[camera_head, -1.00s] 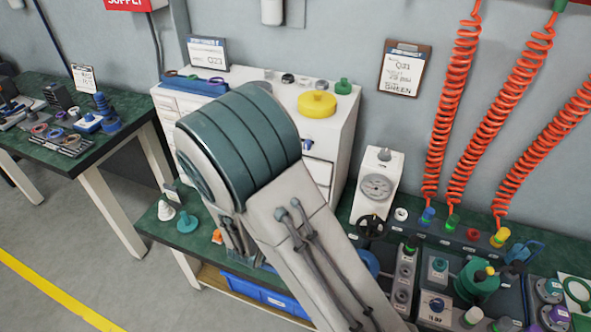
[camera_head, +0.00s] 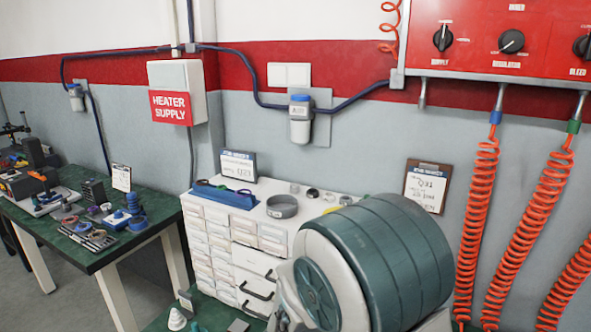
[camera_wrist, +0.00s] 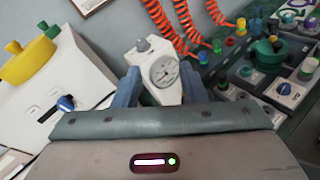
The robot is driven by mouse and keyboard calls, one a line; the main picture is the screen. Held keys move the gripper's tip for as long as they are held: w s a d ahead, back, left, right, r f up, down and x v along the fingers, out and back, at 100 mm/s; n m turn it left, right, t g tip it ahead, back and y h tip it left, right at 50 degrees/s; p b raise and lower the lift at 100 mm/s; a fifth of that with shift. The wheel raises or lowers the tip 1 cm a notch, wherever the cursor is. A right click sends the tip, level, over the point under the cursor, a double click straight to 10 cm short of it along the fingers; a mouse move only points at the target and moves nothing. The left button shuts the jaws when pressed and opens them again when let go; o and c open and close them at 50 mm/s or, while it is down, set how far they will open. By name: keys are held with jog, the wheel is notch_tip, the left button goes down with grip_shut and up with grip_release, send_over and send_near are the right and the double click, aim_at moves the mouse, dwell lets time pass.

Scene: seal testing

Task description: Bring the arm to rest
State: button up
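My arm fills the lower right of the head view, with its large grey-green joint (camera_head: 375,265) in front of the workbench. My gripper (camera_wrist: 160,88) shows only in the wrist view, as two blue fingers held apart. They look open, with nothing seen between them but a white dial gauge unit (camera_wrist: 160,72) on the bench behind. The gripper is hidden in the head view.
A white drawer cabinet (camera_head: 232,240) stands left of my arm, with a blue tray (camera_head: 224,195) and a grey ring (camera_head: 282,206) on top. Orange coiled hoses (camera_head: 480,205) hang at right. In the wrist view, a yellow disc (camera_wrist: 30,60) sits left and a connector panel (camera_wrist: 275,85) right.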

jog(key=s+d+m+g+y, duration=0.3)
jog(key=s+m+g, duration=0.1)
jog(key=s+m, duration=0.25)
jog(key=s+d+m+g+y, duration=0.3)
jog(key=s+m+g, duration=0.1)
jog(key=s+m, duration=0.25)
jog(key=s+a+r+m+t+y, duration=0.2)
jog(key=a+r+m+y, duration=0.3)
jog(key=m, duration=0.3)
jog(key=shift+s+a+y, duration=0.65)
jog(key=shift+s+y, duration=0.1)
jog(key=shift+y, duration=0.15)
jog(key=shift+r, duration=0.1)
jog(key=shift+c, duration=0.2)
dwell(0.8)
